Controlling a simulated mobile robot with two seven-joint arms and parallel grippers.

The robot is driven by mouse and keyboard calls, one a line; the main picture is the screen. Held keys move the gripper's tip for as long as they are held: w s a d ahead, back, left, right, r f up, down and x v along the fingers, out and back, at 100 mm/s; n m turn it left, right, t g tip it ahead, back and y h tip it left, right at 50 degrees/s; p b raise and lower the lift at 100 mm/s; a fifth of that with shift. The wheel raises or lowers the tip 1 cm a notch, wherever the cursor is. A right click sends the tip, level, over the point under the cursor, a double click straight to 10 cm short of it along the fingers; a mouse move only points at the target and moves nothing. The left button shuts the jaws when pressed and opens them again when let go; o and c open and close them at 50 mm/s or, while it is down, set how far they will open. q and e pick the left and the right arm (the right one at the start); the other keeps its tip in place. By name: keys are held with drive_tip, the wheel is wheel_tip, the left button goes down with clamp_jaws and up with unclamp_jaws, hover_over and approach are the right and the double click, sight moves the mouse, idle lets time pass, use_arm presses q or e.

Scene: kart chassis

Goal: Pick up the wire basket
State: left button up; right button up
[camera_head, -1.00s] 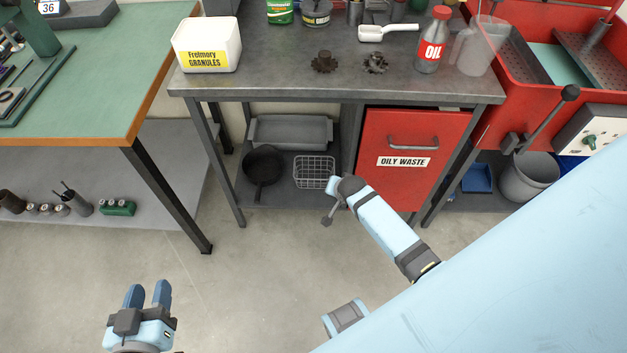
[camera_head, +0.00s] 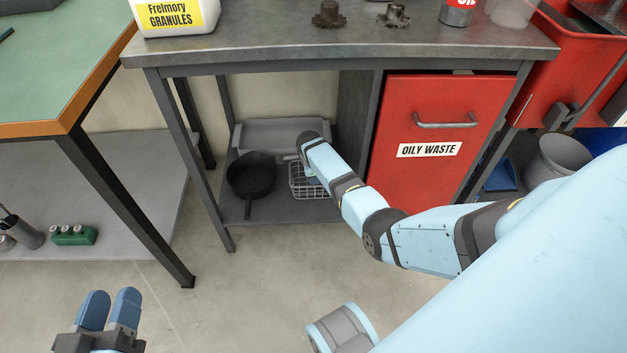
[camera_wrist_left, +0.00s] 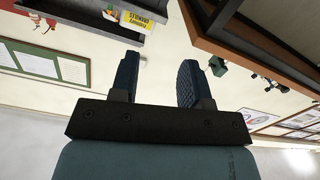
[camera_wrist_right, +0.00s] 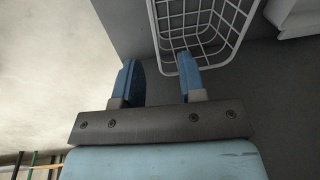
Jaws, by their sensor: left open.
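The wire basket (camera_head: 298,184) is a white wire mesh basket on the lower shelf of the grey workbench, right of a black pan. My right arm covers part of it in the head view. The basket's wires (camera_wrist_right: 197,18) fill the top middle of the right wrist view. My right gripper (camera_wrist_right: 159,72) is open, its fingers apart, with its right fingertip overlapping the basket's near edge; I cannot tell whether they touch. In the head view this gripper is mostly hidden behind its arm. My left gripper (camera_head: 112,294) is open and empty above the floor at the lower left.
The black pan (camera_head: 251,175) sits close left of the basket, and a grey tray (camera_head: 275,133) lies behind both. The red oily waste bin (camera_head: 432,150) stands to the right. The bench top (camera_head: 270,50) overhangs the shelf. The floor (camera_head: 240,290) in front is clear.

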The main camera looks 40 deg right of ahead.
drive_tip(key=b, duration=0.2)
hover_over(316, 190)
wheel_tip(316, 190, down, 4)
drive_tip(key=shift+w+a+f, duration=0.1)
drive_tip(key=shift+w+a, duration=0.05)
wheel_tip(316, 190, down, 4)
drive_tip(key=b, duration=0.3)
drive_tip(key=shift+f, duration=0.2)
drive_tip(key=shift+d+f, duration=0.2)
use_arm(q)
drive_tip(key=w+f+m, duration=0.1)
drive_tip(key=w+a+f+m, duration=0.1)
drive_tip(key=m, duration=0.1)
drive_tip(key=shift+w+a+t+h, duration=0.15)
drive_tip(key=shift+t+h, duration=0.15)
drive_tip(key=shift+h, duration=0.1)
drive_tip(key=shift+f, duration=0.1)
use_arm(e)
clamp_jaws()
